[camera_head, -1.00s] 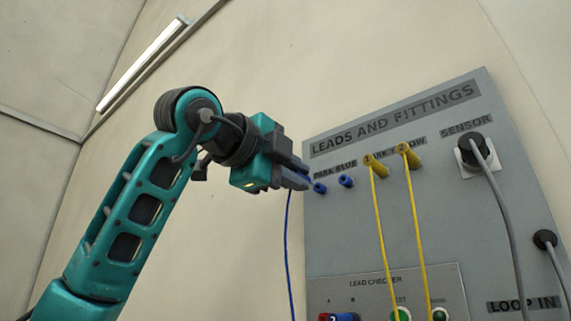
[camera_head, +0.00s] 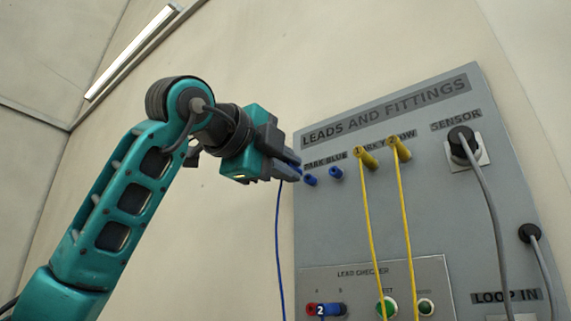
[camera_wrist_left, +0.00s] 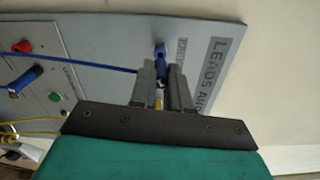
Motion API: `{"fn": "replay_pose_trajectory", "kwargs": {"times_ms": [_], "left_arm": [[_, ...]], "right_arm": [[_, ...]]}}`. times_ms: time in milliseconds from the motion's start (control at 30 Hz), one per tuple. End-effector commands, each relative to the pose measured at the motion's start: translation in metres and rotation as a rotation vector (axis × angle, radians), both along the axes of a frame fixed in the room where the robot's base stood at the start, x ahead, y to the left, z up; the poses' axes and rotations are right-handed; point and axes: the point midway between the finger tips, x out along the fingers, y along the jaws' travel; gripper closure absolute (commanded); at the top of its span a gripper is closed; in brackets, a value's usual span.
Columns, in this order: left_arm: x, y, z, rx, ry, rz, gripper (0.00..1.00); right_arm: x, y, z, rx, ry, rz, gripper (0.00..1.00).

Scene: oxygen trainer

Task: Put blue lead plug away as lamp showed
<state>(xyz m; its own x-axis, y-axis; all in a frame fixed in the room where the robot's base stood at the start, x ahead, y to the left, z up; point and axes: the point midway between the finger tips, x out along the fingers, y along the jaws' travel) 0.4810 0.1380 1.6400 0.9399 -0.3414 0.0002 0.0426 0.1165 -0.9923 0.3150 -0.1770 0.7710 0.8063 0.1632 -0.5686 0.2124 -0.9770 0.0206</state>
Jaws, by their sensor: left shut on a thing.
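My left gripper (camera_head: 294,171) is shut on a blue lead plug (camera_wrist_left: 161,78) just in front of the panel's upper left edge. The fingers hide much of the plug. Its blue lead (camera_head: 280,240) hangs down and crosses to the left in the wrist view. Two blue parking sockets, a left one (camera_head: 311,180) and a right one (camera_head: 336,173), sit under the PARK BLUE label. The held plug is close to the left socket; I cannot tell whether they touch. Another blue plug marked 2 (camera_head: 322,310) is at the lead checker. My right gripper is out of view.
The grey panel (camera_head: 330,235) carries two yellow plugs (camera_head: 367,158) with hanging leads, a black sensor plug (camera_head: 462,142) and a lower black plug (camera_head: 528,233). The lead checker (camera_head: 350,282) has a green button (camera_head: 387,307) and a smaller green lamp (camera_head: 425,307). Left of the panel is clear wall.

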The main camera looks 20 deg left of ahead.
Motion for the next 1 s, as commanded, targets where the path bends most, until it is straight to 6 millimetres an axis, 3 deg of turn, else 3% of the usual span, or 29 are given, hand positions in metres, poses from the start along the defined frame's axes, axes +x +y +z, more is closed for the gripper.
{"fn": "replay_pose_trajectory", "kwargs": {"times_ms": [1000], "left_arm": [[0.0022, -0.0009, 0.0000, 0.048, -0.016, 0.000, 1.00]], "right_arm": [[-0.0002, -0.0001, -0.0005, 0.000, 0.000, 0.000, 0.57]]}}
